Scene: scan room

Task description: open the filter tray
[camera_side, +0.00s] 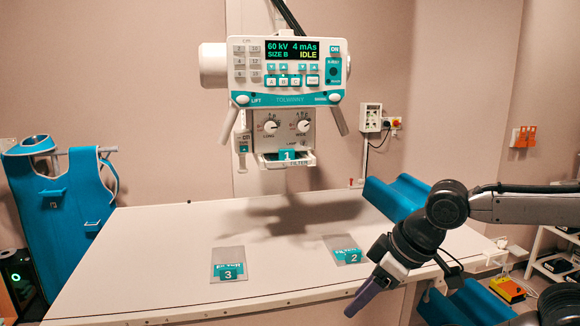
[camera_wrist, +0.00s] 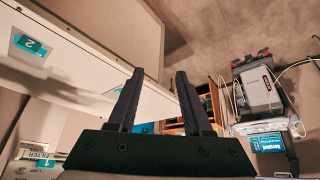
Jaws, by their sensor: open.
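The filter tray (camera_side: 298,165) is a white piece marked FILTER at the bottom of the X-ray head, with a teal plate numbered 1 (camera_side: 288,155) at it. I cannot tell how far the tray stands out. In the wrist view a FILTER label (camera_wrist: 38,155) shows at the lower left, beside my gripper. My gripper (camera_side: 362,297) is at the table's front edge, lower and to the right of the tray, pointing down and left. In the wrist view my gripper (camera_wrist: 160,75) is open, its two dark fingers apart with nothing held between them.
The white table (camera_side: 180,245) carries plate 3 (camera_side: 230,264) and plate 2 (camera_side: 346,250). A control panel (camera_side: 287,75) with two handles sits above the tray. Blue padded supports (camera_side: 395,195) stand at the right. A blue apron (camera_side: 65,215) hangs at the left.

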